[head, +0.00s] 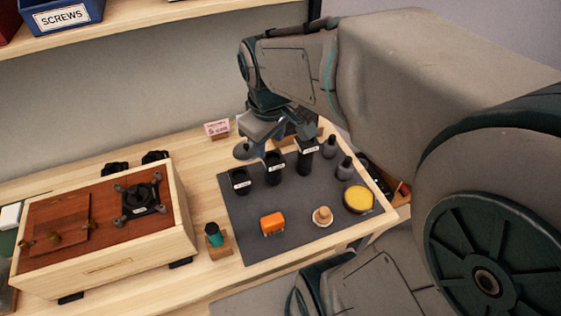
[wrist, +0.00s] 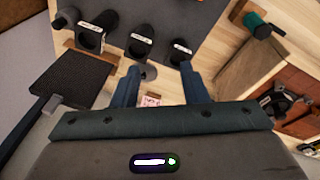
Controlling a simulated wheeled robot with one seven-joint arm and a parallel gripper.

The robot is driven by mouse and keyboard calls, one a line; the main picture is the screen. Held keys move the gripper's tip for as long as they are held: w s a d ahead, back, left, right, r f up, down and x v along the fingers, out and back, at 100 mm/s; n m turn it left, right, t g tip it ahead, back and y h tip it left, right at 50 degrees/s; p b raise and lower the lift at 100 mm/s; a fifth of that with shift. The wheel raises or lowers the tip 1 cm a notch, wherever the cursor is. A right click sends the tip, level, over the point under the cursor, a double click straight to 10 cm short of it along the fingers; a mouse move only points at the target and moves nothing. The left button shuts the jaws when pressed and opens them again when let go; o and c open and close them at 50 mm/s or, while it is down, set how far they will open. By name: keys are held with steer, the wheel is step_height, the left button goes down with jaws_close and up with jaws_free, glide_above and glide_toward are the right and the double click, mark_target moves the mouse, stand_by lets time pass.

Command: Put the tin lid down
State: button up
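My gripper (wrist: 160,70) shows its two fingers well apart in the wrist view, with no lid clearly clamped between them. In the head view it hangs over the back of the dark mat (head: 298,212), behind the labelled black cups. A small grey disc (head: 243,150) shows just left of and below the gripper; it may be the tin lid, but I cannot tell for sure. A small grey round piece also shows beside the left finger in the wrist view (wrist: 149,72). A round tin with a yellow top (head: 358,199) stands at the mat's right corner.
An orange block (head: 272,224) and a wooden knob-shaped piece (head: 322,215) are at the front. A wooden box (head: 110,260) fills the left. The mat's middle is clear.

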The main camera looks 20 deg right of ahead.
steer(key=s+f+m, duration=0.1)
steer(key=s+m, duration=0.4)
steer(key=s, duration=0.2)
steer(key=shift+s+t+y, duration=0.3)
